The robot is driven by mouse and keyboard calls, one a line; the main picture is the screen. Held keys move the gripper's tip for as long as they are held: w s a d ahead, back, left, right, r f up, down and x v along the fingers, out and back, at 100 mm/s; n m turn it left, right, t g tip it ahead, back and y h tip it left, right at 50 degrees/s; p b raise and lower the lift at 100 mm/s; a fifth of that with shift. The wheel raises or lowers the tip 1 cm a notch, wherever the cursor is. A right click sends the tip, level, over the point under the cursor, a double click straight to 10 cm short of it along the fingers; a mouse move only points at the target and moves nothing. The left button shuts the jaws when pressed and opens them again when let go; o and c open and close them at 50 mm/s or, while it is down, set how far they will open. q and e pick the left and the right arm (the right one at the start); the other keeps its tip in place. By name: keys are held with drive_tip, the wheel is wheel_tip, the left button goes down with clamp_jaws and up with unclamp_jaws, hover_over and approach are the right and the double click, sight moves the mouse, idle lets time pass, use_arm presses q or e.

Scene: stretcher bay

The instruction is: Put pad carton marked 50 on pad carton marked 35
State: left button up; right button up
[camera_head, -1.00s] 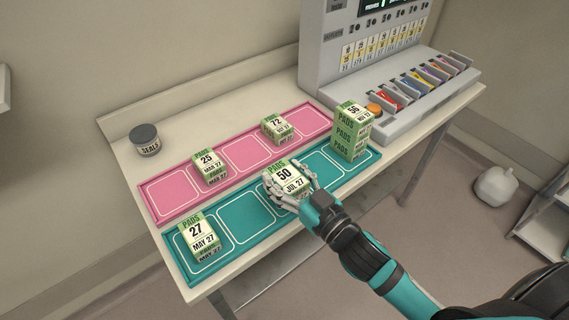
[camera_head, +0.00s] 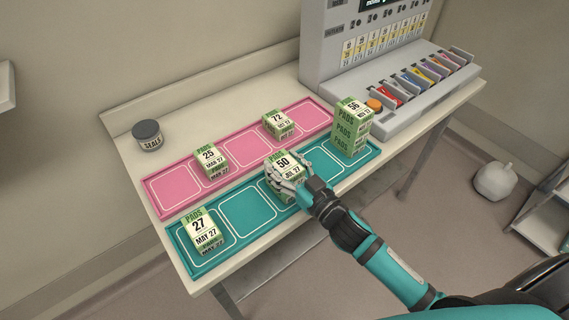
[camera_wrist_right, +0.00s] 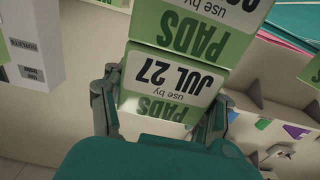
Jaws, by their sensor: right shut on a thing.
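The pad carton marked 50 (camera_head: 283,163) is white and green, dated JUL 27. My right gripper (camera_head: 288,175) is shut on it above the third slot of the teal tray (camera_head: 252,212). In the right wrist view, the carton (camera_wrist_right: 165,85) is between the two fingers (camera_wrist_right: 160,115), with its label upside down. The fingers and hand cover its lower part in the head view, so I cannot tell whether it touches anything below. No number 35 can be read on any carton. My left gripper is not in view.
Carton 27 (camera_head: 201,228) is in the teal tray's left slot. A stack topped by carton 56 (camera_head: 352,115) stands at its right end. Cartons 25 (camera_head: 209,158) and 72 (camera_head: 279,123) are in the pink tray (camera_head: 177,187). A seals tin (camera_head: 147,135) and grey console (camera_head: 398,118) stand behind.

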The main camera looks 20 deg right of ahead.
drive_tip(key=o, duration=1.3)
drive_tip(key=shift+r, duration=0.1)
drive_tip(key=shift+b+v, duration=1.3)
drive_tip(key=shift+v, duration=4.7)
